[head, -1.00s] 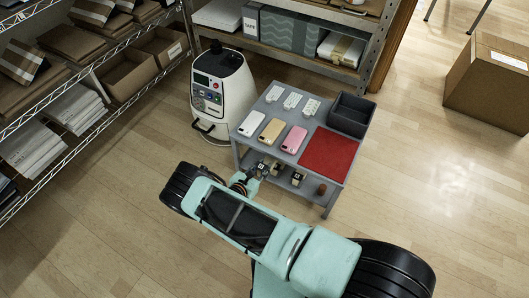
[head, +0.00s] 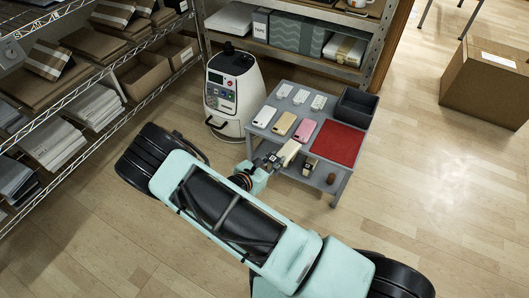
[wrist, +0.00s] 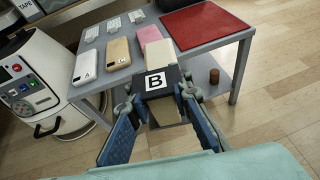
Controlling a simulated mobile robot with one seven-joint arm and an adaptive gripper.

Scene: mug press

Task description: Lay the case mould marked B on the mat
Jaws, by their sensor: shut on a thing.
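My gripper (wrist: 158,101) is shut on that dark block, one blue finger on each side. In the head view my gripper (head: 268,163) holds the mould (head: 289,152) at the front edge of the table, the cream slab pointing toward the tabletop. Whether it touches the edge I cannot tell. The red mat (head: 335,144) lies bare on the right of the tabletop; it also shows in the wrist view (wrist: 207,26), beyond and right of the mould.
White, tan and pink phone cases (head: 284,124) lie left of the mat, with several white pieces (head: 301,96) behind. A dark bin (head: 353,110) stands behind the mat. A white machine (head: 234,92) stands left.

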